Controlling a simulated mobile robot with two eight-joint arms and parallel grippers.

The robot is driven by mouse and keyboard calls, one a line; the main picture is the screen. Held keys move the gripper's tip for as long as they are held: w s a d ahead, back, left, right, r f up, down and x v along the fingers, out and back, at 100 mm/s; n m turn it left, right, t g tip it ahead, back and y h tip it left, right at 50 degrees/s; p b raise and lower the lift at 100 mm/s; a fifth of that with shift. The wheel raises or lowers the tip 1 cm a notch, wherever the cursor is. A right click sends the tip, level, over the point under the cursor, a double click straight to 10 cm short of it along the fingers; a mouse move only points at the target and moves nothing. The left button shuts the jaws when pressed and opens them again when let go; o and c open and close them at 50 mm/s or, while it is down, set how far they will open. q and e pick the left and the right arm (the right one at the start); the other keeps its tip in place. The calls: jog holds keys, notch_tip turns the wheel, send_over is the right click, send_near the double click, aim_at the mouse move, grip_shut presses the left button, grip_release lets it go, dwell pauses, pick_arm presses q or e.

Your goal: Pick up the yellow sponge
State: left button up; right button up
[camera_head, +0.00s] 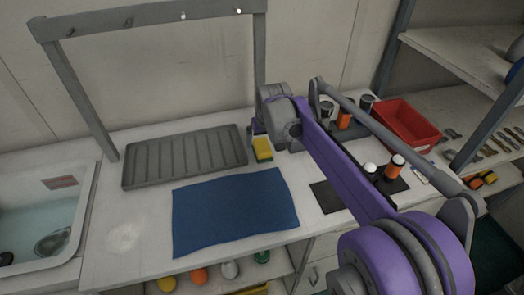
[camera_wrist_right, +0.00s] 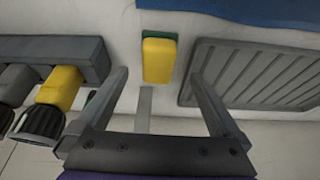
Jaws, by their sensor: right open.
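The yellow sponge (camera_head: 262,149), with a green layer along one side, lies on the white counter between the ribbed grey tray and the blue mat's far right corner. My right gripper (camera_head: 257,128) is just behind it, partly hidden by its own wrist. In the right wrist view the sponge (camera_wrist_right: 157,60) lies ahead of the open fingers (camera_wrist_right: 157,80), lined up with the gap between them. Nothing is held, and no finger visibly touches the sponge. My left gripper is not in view.
The ribbed grey tray (camera_head: 185,157) is left of the sponge, and the blue mat (camera_head: 232,213) is in front. A grey rack (camera_wrist_right: 50,48) with yellow and grey cylinders stands beside one finger. A red bin (camera_head: 405,125) is at right, a sink (camera_head: 45,215) at left.

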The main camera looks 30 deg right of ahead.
aim_at(263, 147)
jog(key=shift+x, duration=3.1)
jog(key=shift+d+r, duration=0.1)
jog(key=shift+d, duration=0.05)
jog(key=c, duration=1.4)
notch_tip(263, 147, up, 10)
jog(key=shift+p, duration=0.35)
